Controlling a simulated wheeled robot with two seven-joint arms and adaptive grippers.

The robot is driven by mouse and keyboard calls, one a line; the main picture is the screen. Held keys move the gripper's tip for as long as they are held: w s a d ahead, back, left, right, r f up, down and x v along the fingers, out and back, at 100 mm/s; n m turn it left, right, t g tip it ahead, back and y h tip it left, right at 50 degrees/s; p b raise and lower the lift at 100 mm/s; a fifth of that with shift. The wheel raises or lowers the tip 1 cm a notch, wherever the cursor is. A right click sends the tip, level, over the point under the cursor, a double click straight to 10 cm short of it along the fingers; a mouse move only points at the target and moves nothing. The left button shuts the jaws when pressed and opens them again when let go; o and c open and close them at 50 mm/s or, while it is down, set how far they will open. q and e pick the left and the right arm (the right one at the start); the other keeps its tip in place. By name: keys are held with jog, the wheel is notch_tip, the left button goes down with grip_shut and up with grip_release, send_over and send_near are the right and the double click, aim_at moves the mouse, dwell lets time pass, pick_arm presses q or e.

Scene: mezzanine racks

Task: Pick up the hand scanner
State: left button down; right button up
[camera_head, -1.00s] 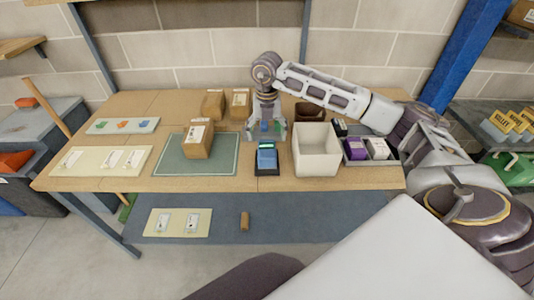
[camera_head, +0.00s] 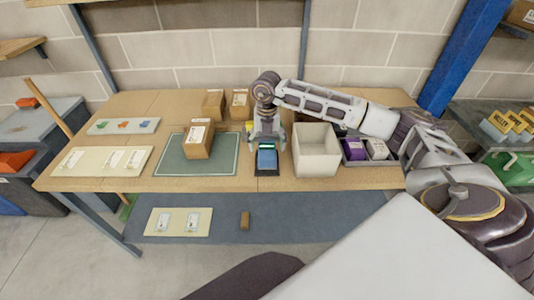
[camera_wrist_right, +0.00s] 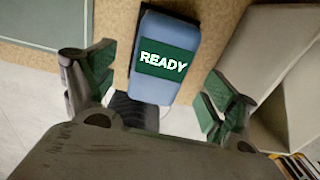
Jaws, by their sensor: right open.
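My left gripper is not in view.
A white open bin (camera_head: 317,150) stands close to the scanner's right. A green mat (camera_head: 168,158) with a cardboard box (camera_head: 199,139) lies to its left. A grey tray (camera_head: 357,158) with purple and white boxes is further right. More boxes stand behind.

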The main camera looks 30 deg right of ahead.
aim_at(267, 149)
jog(key=shift+f, duration=1.45)
jog(key=shift+f, duration=0.2)
jog(key=c, duration=1.3)
jog(key=shift+r, duration=0.1)
jog(key=shift+r+b, duration=0.5)
jog(key=shift+r, duration=4.7)
jog(key=shift+w, duration=0.1)
